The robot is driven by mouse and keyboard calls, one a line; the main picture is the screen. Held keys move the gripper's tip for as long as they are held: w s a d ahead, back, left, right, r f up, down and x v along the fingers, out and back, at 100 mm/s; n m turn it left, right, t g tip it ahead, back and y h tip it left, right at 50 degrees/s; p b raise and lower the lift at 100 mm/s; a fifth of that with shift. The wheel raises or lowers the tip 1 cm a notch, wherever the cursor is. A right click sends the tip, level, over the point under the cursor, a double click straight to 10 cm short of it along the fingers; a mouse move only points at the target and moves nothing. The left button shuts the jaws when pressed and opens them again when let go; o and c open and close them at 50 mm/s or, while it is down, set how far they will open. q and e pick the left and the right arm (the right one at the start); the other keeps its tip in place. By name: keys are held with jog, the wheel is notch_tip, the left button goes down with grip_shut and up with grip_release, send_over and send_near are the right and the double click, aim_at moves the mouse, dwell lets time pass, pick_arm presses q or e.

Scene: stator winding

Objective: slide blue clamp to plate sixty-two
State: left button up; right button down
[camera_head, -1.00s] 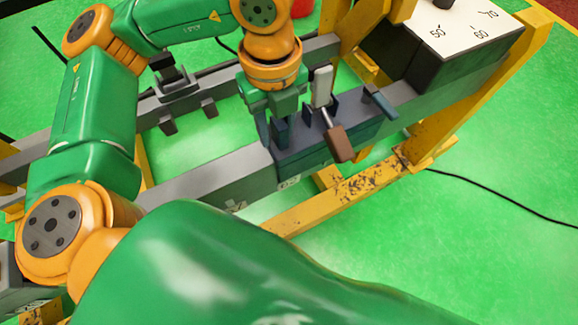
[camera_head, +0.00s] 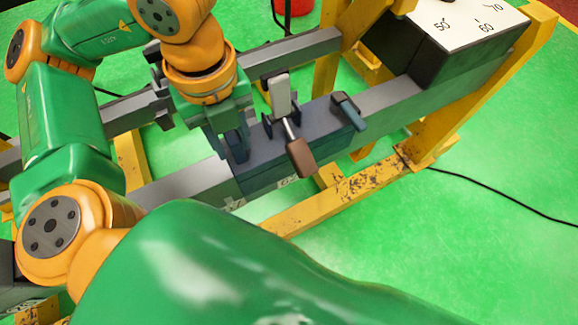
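The blue clamp (camera_head: 265,168) is a dark blue-grey block on the near grey rail (camera_head: 185,187). It has a lever with a brown grip (camera_head: 300,157) and a smaller dark lever (camera_head: 349,111) at its right end. My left gripper (camera_head: 235,150) points down at the clamp's left end and appears shut on a dark upright part there. Its fingertips are partly hidden. Small pale number plates (camera_head: 288,182) show along the rail's near lower side, too small to read. My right gripper is not in view.
A dark box with a white top marked 50, 60 and 70 (camera_head: 470,25) stands at the rail's right end. Yellow frame beams (camera_head: 350,195) support the rails. A second grey rail (camera_head: 290,52) runs behind. My large green arm link fills the foreground.

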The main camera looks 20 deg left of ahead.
pick_arm(q)
jog(key=shift+s+a, duration=0.2)
jog(key=shift+s, duration=0.1)
jog(key=shift+w+d, duration=0.15)
jog(key=shift+w, duration=0.05)
dwell(0.4)
jog(key=shift+o, duration=1.4)
notch_tip(320, 180, up, 10)
jog(key=p, duration=0.8)
jog(key=shift+r, duration=0.2)
jog(key=shift+f, duration=0.2)
